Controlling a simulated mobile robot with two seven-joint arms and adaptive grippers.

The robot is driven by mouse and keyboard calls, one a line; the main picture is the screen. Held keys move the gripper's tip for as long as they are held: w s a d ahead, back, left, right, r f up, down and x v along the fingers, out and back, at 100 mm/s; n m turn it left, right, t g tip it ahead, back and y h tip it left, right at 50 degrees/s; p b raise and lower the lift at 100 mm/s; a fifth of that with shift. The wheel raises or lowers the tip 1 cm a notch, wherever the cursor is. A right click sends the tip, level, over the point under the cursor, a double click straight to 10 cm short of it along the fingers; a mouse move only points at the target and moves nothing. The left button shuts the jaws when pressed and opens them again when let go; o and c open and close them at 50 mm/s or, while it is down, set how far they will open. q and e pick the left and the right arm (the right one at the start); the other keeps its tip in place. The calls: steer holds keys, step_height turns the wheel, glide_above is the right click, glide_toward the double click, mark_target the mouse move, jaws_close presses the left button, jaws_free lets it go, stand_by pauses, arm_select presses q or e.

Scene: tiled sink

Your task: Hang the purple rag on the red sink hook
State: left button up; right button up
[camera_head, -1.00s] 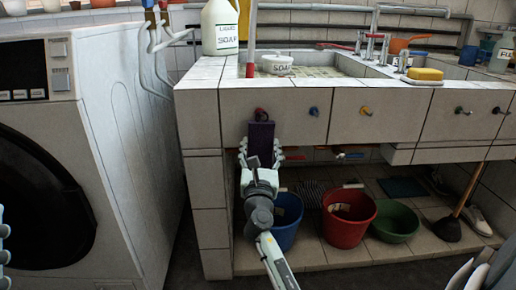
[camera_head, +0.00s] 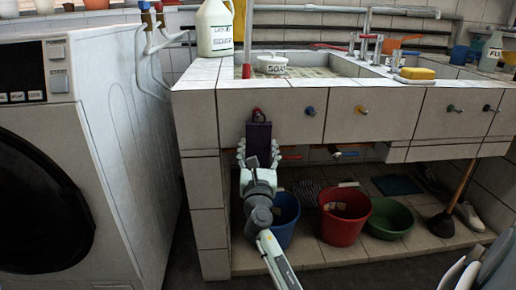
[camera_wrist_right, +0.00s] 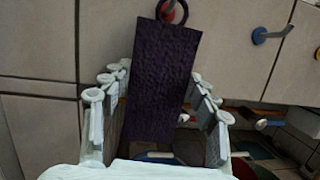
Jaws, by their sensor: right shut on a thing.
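The purple rag (camera_head: 258,140) hangs upright as a dark flat strip in front of the sink's tiled face. It also shows in the right wrist view (camera_wrist_right: 163,75). My right gripper (camera_head: 259,158) is shut on its lower part, with fingers on both sides in the wrist view (camera_wrist_right: 158,112). The red sink hook (camera_head: 257,112) is right at the rag's top edge. In the wrist view a ring at the rag's top overlaps the red hook (camera_wrist_right: 168,7); I cannot tell whether it is fully around it. My left gripper is not in view.
A blue hook (camera_head: 310,111) and a yellow hook (camera_head: 361,109) sit to the right on the sink face. Below are a blue bucket (camera_head: 285,222), a red bucket (camera_head: 344,215) and a green basin (camera_head: 390,217). A washing machine (camera_head: 150,150) stands at the left.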

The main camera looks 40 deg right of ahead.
steer(key=o, duration=1.3)
steer(key=shift+o, duration=0.2)
